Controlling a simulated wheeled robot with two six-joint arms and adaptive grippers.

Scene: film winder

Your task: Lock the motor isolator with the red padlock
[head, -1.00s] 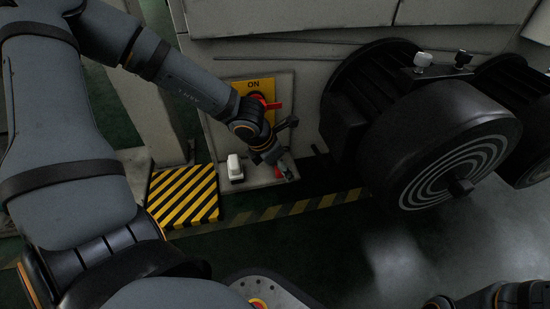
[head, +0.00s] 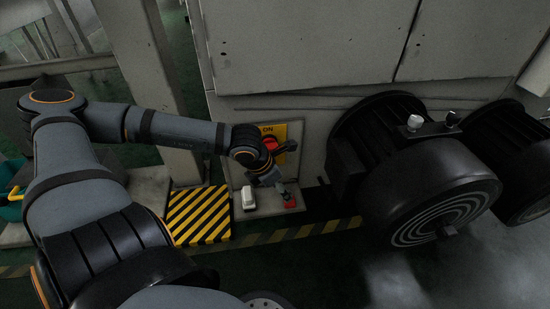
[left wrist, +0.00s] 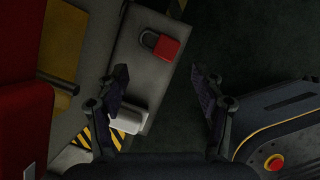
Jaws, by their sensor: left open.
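The red padlock (head: 290,202) with a grey shackle lies on the grey ledge at the foot of the cabinet; it also shows in the left wrist view (left wrist: 167,48). My left gripper (head: 279,188) is close to it in the head view. In the left wrist view my left gripper (left wrist: 163,86) is open and empty, with the padlock beyond its fingertips. The motor isolator (head: 270,143) is red on a yellow ON plate (head: 281,130), partly hidden by my left wrist. A large red part (left wrist: 22,85) fills the left of the wrist view. My right gripper is out of view.
A white block-like item (head: 248,198) stands on the ledge left of the padlock, beside the left finger in the wrist view (left wrist: 126,117). A large black motor (head: 420,195) stands at the right. Dark floor lies in front.

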